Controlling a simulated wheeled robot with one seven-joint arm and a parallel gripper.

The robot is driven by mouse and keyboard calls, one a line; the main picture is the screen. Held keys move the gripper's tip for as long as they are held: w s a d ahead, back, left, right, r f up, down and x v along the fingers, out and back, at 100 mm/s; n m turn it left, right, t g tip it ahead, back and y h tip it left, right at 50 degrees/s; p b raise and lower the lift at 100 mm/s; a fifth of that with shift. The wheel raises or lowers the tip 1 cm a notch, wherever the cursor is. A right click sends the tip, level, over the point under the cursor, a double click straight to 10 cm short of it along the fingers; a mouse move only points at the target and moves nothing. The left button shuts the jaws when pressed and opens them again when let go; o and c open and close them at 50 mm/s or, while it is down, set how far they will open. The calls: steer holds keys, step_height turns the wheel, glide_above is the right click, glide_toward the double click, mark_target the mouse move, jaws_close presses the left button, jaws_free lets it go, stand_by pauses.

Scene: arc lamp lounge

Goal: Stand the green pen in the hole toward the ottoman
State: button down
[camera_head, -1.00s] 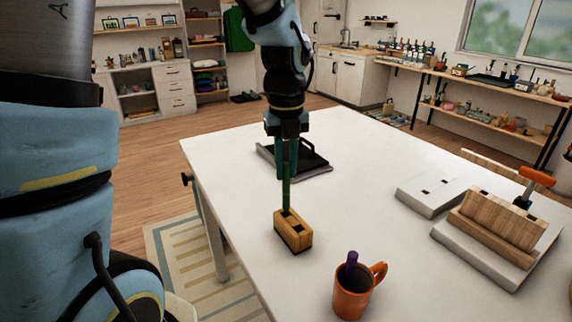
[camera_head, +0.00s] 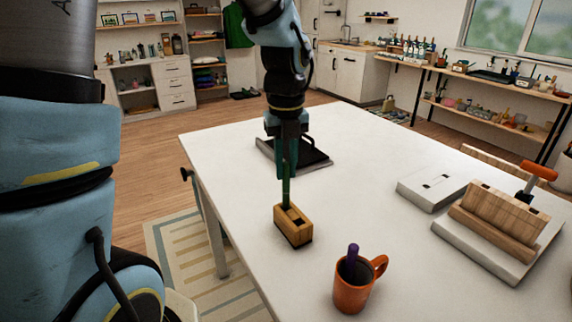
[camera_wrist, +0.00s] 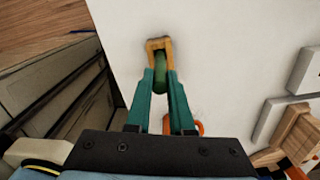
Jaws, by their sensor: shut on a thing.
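My gripper (camera_head: 287,174) is shut on the green pen (camera_head: 287,192), which points straight down over the table. The pen's lower end meets the far end of the top of the small wooden block (camera_head: 293,236), at the hole there; I cannot tell how deep it sits. The block's nearer hole shows dark and empty. In the wrist view my gripper (camera_wrist: 160,82) has its teal fingers either side of the pen (camera_wrist: 160,72), with the block (camera_wrist: 158,43) just beyond. The ottoman is not clearly identifiable.
An orange mug (camera_head: 353,292) with a purple pen stands in front right of the block. A dark tray (camera_head: 318,167) lies behind my gripper. A white slotted plate (camera_head: 430,190) and a wooden rack (camera_head: 498,217) stand right. The middle of the table is clear.

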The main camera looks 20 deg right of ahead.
steer(key=b, duration=0.2)
glide_above(286, 208)
steer(key=shift+w+d+f, duration=0.1)
steer(key=shift+w+f, duration=0.15)
steer(key=shift+f, duration=0.85)
steer(key=shift+w+d+f, duration=0.1)
steer(key=shift+w+f, duration=0.1)
steer(key=shift+f, duration=0.85)
steer(key=c, duration=0.7)
jaws_free()
steer(key=shift+r, duration=0.1)
step_height(286, 208, up, 11)
steer(key=shift+f+b, duration=0.1)
steer(key=shift+b, duration=0.8)
